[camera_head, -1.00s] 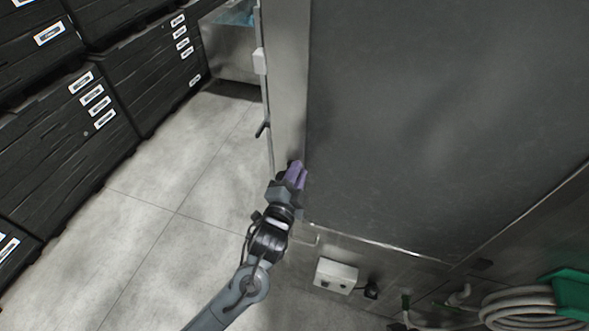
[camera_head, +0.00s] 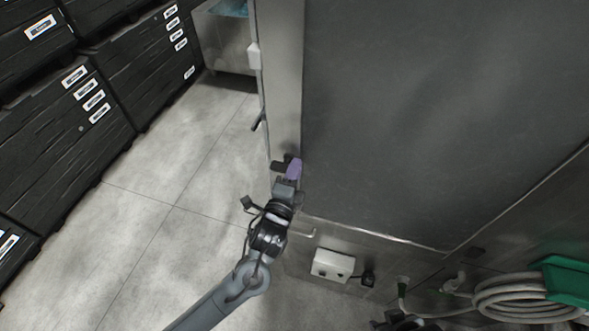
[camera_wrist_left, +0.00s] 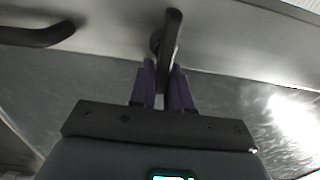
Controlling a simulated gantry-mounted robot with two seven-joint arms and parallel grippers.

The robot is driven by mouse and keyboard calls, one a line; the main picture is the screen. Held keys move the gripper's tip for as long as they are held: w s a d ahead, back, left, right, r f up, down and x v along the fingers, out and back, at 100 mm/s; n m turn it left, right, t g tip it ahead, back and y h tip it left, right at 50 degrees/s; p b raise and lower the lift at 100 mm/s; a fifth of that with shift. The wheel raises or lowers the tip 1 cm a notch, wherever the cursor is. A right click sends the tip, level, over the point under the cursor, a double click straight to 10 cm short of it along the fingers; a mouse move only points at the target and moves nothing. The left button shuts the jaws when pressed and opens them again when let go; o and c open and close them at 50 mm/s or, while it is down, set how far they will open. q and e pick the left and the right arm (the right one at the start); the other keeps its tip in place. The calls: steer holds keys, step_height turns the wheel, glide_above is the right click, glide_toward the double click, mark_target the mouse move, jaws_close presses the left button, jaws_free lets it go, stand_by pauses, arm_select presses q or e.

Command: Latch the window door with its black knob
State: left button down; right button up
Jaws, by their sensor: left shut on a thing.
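My left gripper (camera_head: 290,172), with purple fingers, is at the lower end of the upright metal strip (camera_head: 284,90) along the left edge of the machine's large dark panel. In the left wrist view its fingers (camera_wrist_left: 163,88) are shut on the black knob (camera_wrist_left: 172,32), a lever-like handle on a pale metal strip. Part of the knob (camera_head: 279,165) shows just left of the fingers in the head view. I cannot tell from these views whether the window door's edge is fully against its frame. My right gripper is not in view.
A second dark handle (camera_wrist_left: 38,34) is at the left in the wrist view. A white box (camera_head: 333,265) and a coiled hose (camera_head: 525,300) are on the lower right. Black crates (camera_head: 60,130) stand at the left, with clear floor (camera_head: 180,185) between.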

arm_select(q)
steer(key=shift+f, duration=0.15)
steer(key=c, duration=1.2)
jaws_free()
steer(key=shift+o, duration=0.2)
steer(key=b+v, duration=0.3)
steer(key=v, duration=0.7)
steer(key=shift+s+a, duration=0.2)
steer(key=shift+s, duration=0.15)
